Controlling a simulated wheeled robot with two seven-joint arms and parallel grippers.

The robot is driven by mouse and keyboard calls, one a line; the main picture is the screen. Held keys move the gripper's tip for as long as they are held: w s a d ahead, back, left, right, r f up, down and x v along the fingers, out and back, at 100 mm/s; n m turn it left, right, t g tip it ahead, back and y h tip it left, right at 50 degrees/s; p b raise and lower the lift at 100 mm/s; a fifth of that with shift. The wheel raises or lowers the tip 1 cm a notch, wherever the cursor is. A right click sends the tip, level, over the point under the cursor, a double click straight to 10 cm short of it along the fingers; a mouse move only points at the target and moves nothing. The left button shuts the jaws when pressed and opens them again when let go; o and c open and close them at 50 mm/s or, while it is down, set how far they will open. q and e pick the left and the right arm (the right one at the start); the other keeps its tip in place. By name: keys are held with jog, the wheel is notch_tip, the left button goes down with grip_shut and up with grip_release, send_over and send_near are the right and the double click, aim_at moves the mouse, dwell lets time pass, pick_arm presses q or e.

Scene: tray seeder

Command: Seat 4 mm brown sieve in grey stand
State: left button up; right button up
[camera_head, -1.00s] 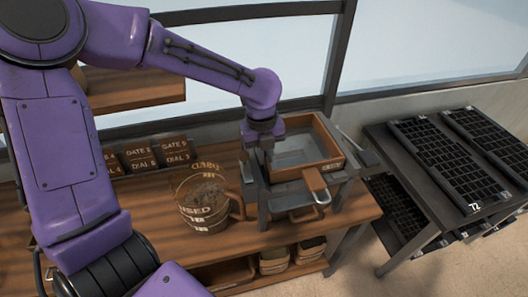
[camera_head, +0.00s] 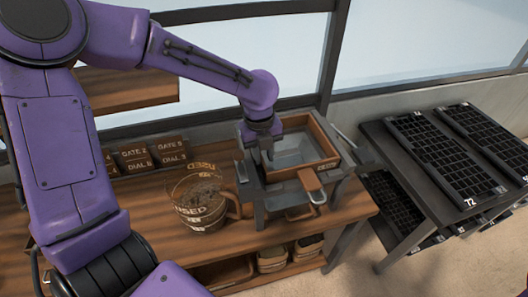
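The brown-rimmed sieve (camera_head: 325,167) is a square box with a pale grey inside and a brown handle (camera_head: 310,180) at its front. It is at the top of the grey stand (camera_head: 259,213). It looks nearly level, but I cannot tell whether it is fully down. My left gripper (camera_head: 267,160) points down at the sieve's left wall, touching it or very close. Its fingers are small and partly hidden, so their opening does not show. The size mark on the sieve is too small to read. My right gripper is out of view.
A clear labelled jug (camera_head: 200,212) stands on the wooden bench (camera_head: 130,222) left of the stand. Small dial signs (camera_head: 172,151) stand behind it. Black cell trays (camera_head: 440,160) lie on a dark table at right. A window frame runs behind the bench.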

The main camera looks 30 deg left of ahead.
pick_arm(q)
jog(key=shift+s+a+f, duration=0.1)
jog(key=shift+s+f, duration=0.15)
jog(key=shift+r, duration=0.1)
jog(key=r, duration=0.7)
jog(key=shift+s+a+r, duration=0.1)
jog(key=shift+a, duration=0.1)
notch_tip(320, 180, up, 4)
jog(key=shift+d+f+p, duration=0.1)
jog(key=shift+f+p, duration=0.15)
jog(key=shift+p, duration=0.4)
